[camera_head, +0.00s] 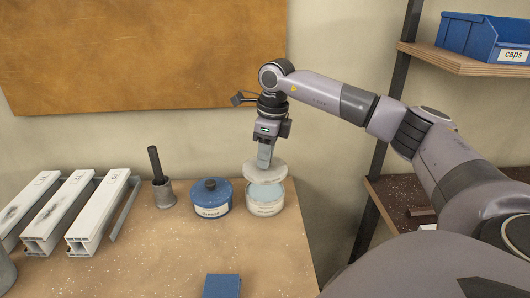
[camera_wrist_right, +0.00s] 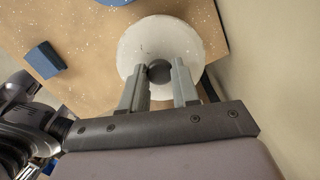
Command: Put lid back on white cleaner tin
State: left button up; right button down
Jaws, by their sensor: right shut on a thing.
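The white cleaner tin (camera_head: 265,204) stands on the bench near its right end, with pale blue contents showing at its open top. My right gripper (camera_head: 265,163) is shut on the knob of the white lid (camera_head: 264,173) and holds the lid just above the tin, apart from it at the front. In the right wrist view the round lid (camera_wrist_right: 135,50) shows from above, with its dark knob between the fingers of my right gripper (camera_wrist_right: 160,75). The lid hides the tin there. My left gripper is not in view.
A blue tin with its lid on (camera_head: 211,199) stands just left of the white tin. Further left are a grey cup with a dark handle (camera_head: 163,191) and white profiles (camera_head: 98,213). A blue block (camera_head: 222,286) lies at the front. A dark upright post (camera_head: 375,165) stands right of the bench.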

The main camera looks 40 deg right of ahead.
aim_at(266, 172)
notch_tip(266, 172, down, 4)
jog(key=b, duration=0.3)
jog(key=shift+r, duration=0.15)
jog(key=shift+f+b, duration=0.4)
jog(key=shift+f, duration=0.5)
jog(key=shift+p, duration=0.45)
jog(key=shift+f, duration=0.15)
dwell(1.2)
dwell(0.4)
jog(key=shift+c, duration=1.4)
grip_release()
jog(key=shift+p, duration=0.35)
